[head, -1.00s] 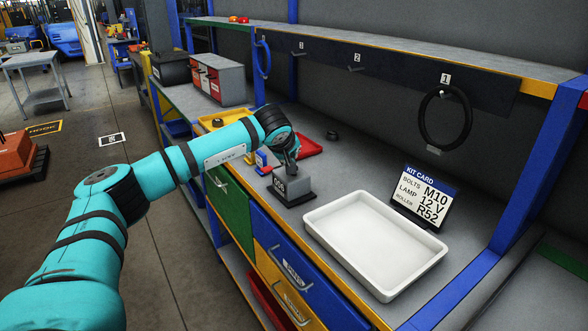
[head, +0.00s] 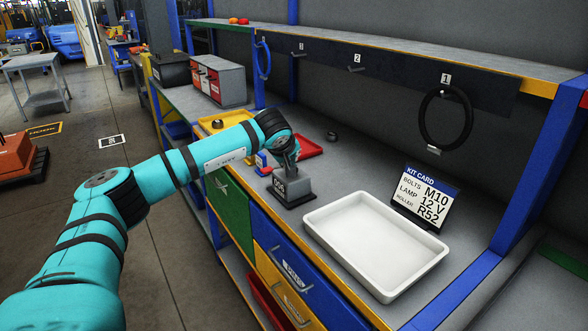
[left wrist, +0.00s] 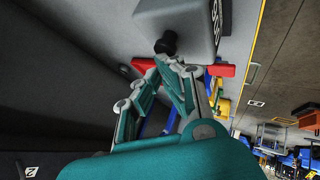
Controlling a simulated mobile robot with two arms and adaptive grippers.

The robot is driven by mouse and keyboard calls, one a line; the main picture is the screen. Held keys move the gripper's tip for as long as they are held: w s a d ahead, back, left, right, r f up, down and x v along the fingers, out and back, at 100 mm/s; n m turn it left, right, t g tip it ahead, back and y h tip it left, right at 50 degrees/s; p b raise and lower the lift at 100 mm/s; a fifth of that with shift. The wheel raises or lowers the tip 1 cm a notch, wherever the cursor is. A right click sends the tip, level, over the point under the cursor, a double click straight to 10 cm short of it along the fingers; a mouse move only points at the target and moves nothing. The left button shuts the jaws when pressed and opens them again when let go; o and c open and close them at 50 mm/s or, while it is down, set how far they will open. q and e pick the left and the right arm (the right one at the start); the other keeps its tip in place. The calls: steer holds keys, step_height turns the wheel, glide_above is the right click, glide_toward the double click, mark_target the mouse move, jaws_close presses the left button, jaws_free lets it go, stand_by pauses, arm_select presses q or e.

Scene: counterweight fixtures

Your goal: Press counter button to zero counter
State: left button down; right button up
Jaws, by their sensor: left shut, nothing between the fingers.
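The counter (head: 296,190) is a small grey box on a dark base on the workbench, with a dark digit display on its front. The digits are too small to read surely. My left gripper (head: 288,169) is shut and empty, pointing down at the top of the counter and hiding its button in the head view. In the left wrist view the counter (left wrist: 183,14) is at the top, with a black round button (left wrist: 167,43) on it. The closed fingertips (left wrist: 170,61) are right at the button; I cannot tell whether they touch it. My right gripper is out of view.
A white tray (head: 324,281) and a kit card (head: 426,198) stand right of the counter. A black ring (head: 424,119) hangs at hook 1.

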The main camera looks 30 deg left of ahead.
arm_select(q)
steer(key=shift+f+b, duration=0.4)
steer(key=shift+f, duration=0.25)
steer(key=shift+r, duration=0.1)
stand_by(0.5)
steer(key=shift+r+p, duration=0.95)
steer(key=shift+r, duration=0.3)
steer(key=shift+r+p, duration=1.75)
steer(key=shift+r, duration=0.85)
steer(key=shift+f, duration=0.15)
